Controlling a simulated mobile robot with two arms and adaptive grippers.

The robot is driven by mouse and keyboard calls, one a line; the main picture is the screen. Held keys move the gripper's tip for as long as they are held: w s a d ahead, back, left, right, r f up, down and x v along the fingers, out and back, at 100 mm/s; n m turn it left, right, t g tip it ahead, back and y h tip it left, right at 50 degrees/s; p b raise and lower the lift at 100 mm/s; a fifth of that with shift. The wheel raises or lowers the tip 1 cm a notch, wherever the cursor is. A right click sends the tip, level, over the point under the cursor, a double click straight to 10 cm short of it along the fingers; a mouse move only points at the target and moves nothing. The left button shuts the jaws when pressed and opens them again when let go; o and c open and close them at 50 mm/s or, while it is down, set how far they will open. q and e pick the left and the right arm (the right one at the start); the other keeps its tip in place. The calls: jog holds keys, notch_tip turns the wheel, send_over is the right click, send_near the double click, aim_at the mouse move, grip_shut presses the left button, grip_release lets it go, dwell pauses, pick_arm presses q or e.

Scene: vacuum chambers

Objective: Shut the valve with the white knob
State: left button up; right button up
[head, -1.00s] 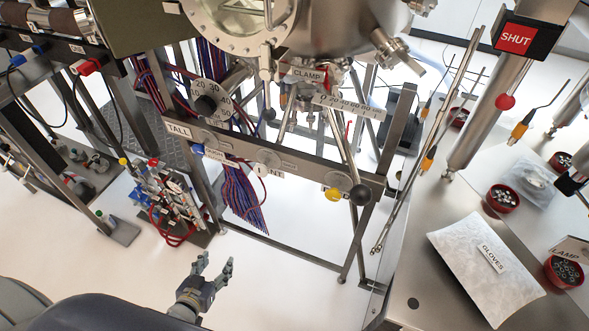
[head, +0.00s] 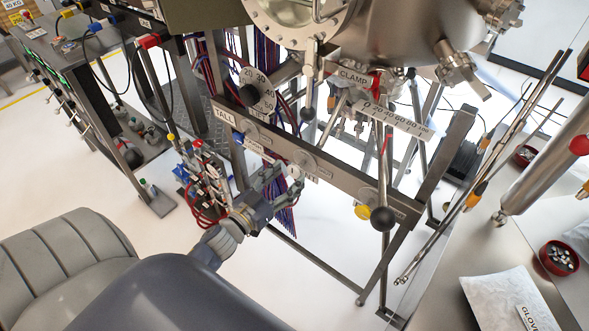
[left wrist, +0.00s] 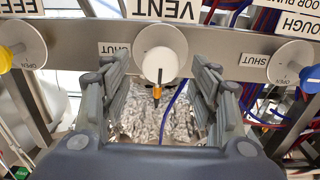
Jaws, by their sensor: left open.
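The white knob (left wrist: 160,65) sits on a pale round plate on the metal rail, below a VENT label (left wrist: 163,8) in the left wrist view. A SHUT label (left wrist: 113,49) shows left of it. My left gripper (left wrist: 160,80) is open, with one finger on each side of the knob and visible gaps to it. In the head view, my left gripper (head: 284,178) is at the rail, near the white knob (head: 294,171), which it partly hides. I cannot tell how far the knob is turned. My right gripper is not in view.
A blue knob (left wrist: 311,78) is right and a yellow knob (left wrist: 22,51) left on the rail in the left wrist view. In the head view, a black-ball lever (head: 382,217) stands near the yellow knob (head: 362,212). Cables hang behind the rail.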

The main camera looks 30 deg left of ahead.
aim_at(292, 173)
pick_arm(q)
jog(key=shift+w+d, duration=0.15)
jog(key=shift+w, duration=1.7)
jog(key=shift+c, duration=0.6)
jog(key=c, duration=1)
